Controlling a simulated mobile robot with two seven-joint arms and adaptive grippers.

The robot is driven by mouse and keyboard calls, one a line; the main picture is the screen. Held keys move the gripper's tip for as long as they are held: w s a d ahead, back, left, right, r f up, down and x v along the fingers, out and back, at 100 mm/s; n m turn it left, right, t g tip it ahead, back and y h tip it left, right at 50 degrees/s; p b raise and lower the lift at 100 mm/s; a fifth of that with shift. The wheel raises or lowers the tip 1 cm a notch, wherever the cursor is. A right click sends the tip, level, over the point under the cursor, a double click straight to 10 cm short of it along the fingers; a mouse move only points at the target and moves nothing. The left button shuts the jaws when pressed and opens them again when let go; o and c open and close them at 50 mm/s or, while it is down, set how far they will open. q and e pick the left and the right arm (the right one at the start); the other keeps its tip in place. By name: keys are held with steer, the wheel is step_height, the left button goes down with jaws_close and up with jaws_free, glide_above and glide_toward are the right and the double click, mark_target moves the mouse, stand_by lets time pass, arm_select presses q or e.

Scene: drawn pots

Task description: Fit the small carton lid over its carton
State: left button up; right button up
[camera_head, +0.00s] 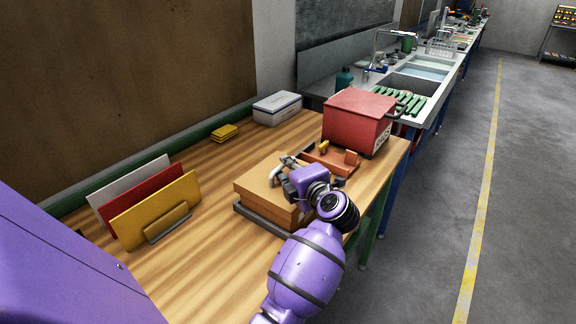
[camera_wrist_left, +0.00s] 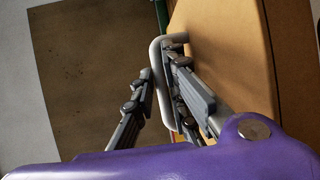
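A brown cardboard carton (camera_head: 262,207) sits on a dark base near the front edge of the bench. Its flat brown top, which looks like the lid (camera_head: 258,177), covers it; I cannot tell whether it is fully seated. A grey loop handle (camera_wrist_left: 157,50) stands on the brown surface in the left wrist view. My left gripper (camera_head: 284,166) is over the top at the handle. My right gripper is not in view.
A red box (camera_head: 357,115) and an orange tray (camera_head: 328,160) stand to the right. A white box (camera_head: 277,108) and small yellow blocks (camera_head: 224,133) are at the back. A rack with upright panels (camera_head: 158,208) stands left. The bench between is clear.

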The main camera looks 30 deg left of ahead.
arm_select(q)
steer(key=o, duration=0.3)
steer(key=shift+o, duration=0.2)
steer(key=v, duration=1.2)
